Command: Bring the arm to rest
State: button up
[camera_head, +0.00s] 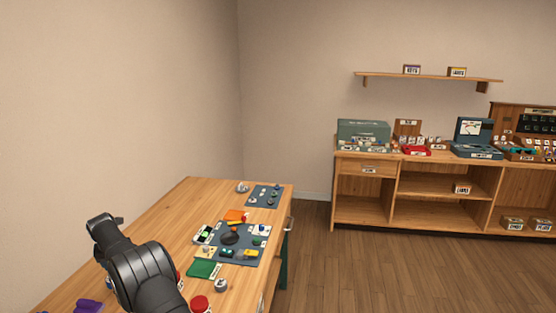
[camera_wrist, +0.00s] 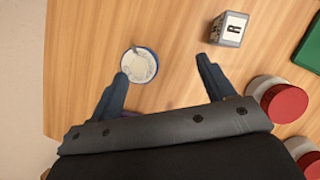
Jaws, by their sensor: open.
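My black arm (camera_head: 142,270) reaches up over the left part of the wooden workbench (camera_head: 165,217) in the head view; its fingers are not clear there. In the wrist view my gripper (camera_wrist: 166,85) is open, its two dark blue fingers wide apart with nothing between them. A small round blue-rimmed dish or lid (camera_wrist: 139,64) lies on the bench beyond the left fingertip. A letter cube marked R (camera_wrist: 229,29) sits beyond the right finger. Both look apart from the fingers.
Red-topped round containers (camera_wrist: 284,103) stand right of my gripper, near a green mat (camera_wrist: 312,45). A dark mat (camera_head: 238,243) with small parts and another mat (camera_head: 263,196) lie farther along the bench. Shelving (camera_head: 440,187) stands across the room. Bare floor lies between.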

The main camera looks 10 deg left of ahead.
jog(key=w+d+r, duration=0.3)
jog(key=d+r, duration=0.2)
jog(key=d, duration=0.3)
jog(key=s+d+m+h, duration=0.1)
jog(key=s+d+m, duration=0.3)
jog(key=d, duration=0.7)
jog(key=s+d+m+h, duration=0.1)
jog(key=s+d+m, duration=0.2)
jog(key=d, duration=0.9)
jog(key=s+d+m+h, duration=0.2)
jog(key=s+d+m, duration=0.2)
jog(key=s+d, duration=0.4)
jog(key=d, duration=0.3)
jog(key=shift+s+d+r+m, duration=0.2)
jog(key=shift+s+d+m, duration=0.1)
jog(key=shift+s, duration=0.1)
jog(key=shift+o, duration=0.5)
jog(key=shift+t, duration=0.3)
